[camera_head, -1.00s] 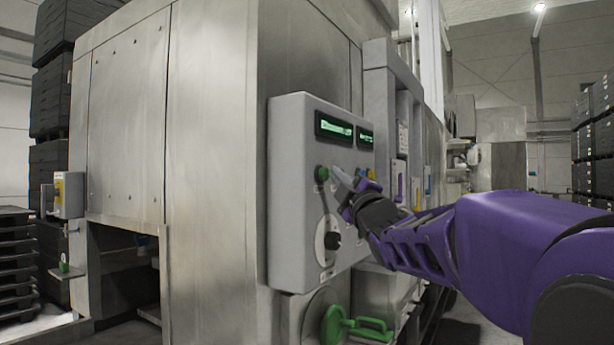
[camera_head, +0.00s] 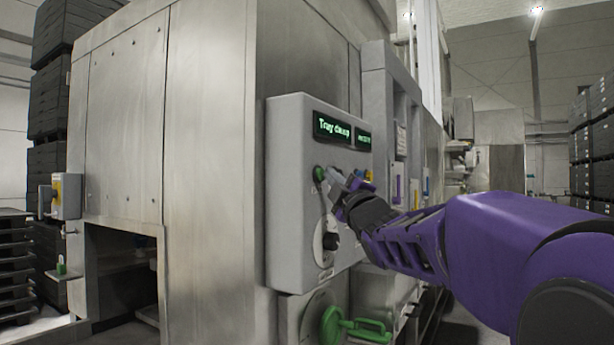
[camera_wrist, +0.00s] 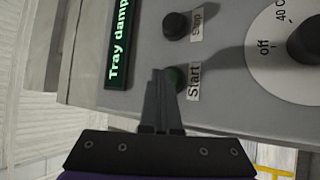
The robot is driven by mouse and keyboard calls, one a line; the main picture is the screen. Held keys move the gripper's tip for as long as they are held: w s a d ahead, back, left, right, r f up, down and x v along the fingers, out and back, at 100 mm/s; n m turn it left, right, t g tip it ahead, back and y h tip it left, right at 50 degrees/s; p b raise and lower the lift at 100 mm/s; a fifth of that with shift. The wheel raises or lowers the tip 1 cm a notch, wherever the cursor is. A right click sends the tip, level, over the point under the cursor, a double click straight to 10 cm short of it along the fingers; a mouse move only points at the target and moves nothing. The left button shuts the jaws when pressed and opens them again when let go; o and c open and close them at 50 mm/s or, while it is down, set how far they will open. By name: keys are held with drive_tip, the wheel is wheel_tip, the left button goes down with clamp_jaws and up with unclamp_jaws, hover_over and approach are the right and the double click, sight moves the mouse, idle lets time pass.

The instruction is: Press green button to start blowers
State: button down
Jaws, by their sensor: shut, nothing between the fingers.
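The green button (camera_head: 319,173) is on the grey control box (camera_head: 292,190), below its display. The display (camera_head: 333,128) reads "Tray damp" in green letters.
A black button (camera_wrist: 176,25) labelled "Stop" is near the green one. A rotary knob (camera_wrist: 306,40) with "Off" and "40 C" marks is beside them. A green valve handle (camera_head: 352,328) is below the box. A yellow-faced switch box (camera_head: 67,195) is at the left.

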drive_tip(key=shift+s+d, duration=0.1)
drive_tip(key=shift+s+d+b, duration=0.3)
drive_tip(key=shift+s+d, duration=0.15)
drive_tip(key=shift+d, duration=0.2)
drive_tip(key=shift+s+d, duration=0.1)
drive_tip(key=shift+s+d+b, duration=0.15)
drive_tip(key=shift+s+d, duration=0.55)
drive_tip(key=shift+d, duration=0.25)
drive_tip(key=shift+s+d+b, duration=0.15)
drive_tip(key=shift+s+d, duration=0.55)
drive_tip(key=shift+d, duration=0.25)
drive_tip(key=shift+a, duration=0.1)
